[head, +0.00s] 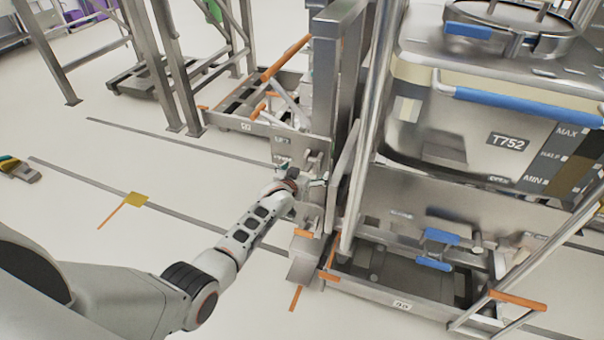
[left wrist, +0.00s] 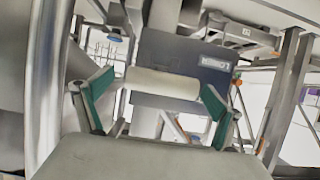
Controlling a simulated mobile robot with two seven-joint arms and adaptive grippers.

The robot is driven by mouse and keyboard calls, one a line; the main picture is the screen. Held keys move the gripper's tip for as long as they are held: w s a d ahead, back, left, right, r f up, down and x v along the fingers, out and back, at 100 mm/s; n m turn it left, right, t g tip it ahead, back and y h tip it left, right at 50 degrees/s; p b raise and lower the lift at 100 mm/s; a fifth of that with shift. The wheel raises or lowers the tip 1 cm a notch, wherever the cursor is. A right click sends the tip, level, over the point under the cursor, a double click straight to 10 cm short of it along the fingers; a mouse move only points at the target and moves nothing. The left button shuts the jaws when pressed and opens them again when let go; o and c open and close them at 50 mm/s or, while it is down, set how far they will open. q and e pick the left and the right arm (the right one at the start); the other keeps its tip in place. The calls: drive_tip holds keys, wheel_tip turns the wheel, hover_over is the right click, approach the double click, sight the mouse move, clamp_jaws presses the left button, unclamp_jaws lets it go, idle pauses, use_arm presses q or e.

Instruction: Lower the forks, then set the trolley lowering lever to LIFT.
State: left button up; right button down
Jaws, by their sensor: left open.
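My left gripper (head: 308,181) is at the side of the steel lifting trolley (head: 341,70), near its upright column. In the left wrist view its green-padded fingers (left wrist: 156,98) are spread apart. A pale cylindrical bar (left wrist: 162,83) shows across the space between them; I cannot tell whether it is touched or is the lowering lever. Small metal fittings (head: 313,160) on the trolley's side panel sit just above the gripper in the head view. The lever's setting is not readable. The forks cannot be clearly made out. My right gripper is not in view.
A large steel bin (head: 470,120) marked T752, with blue handles, stands right of the column. A low wheeled base (head: 400,300) is below it. Steel frames (head: 165,70) stand at the back left. The floor (head: 110,170) at left is mostly open, with dark lines.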

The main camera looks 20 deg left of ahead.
use_arm(q)
drive_tip(key=v, duration=1.2)
drive_tip(key=shift+w+r, duration=0.1)
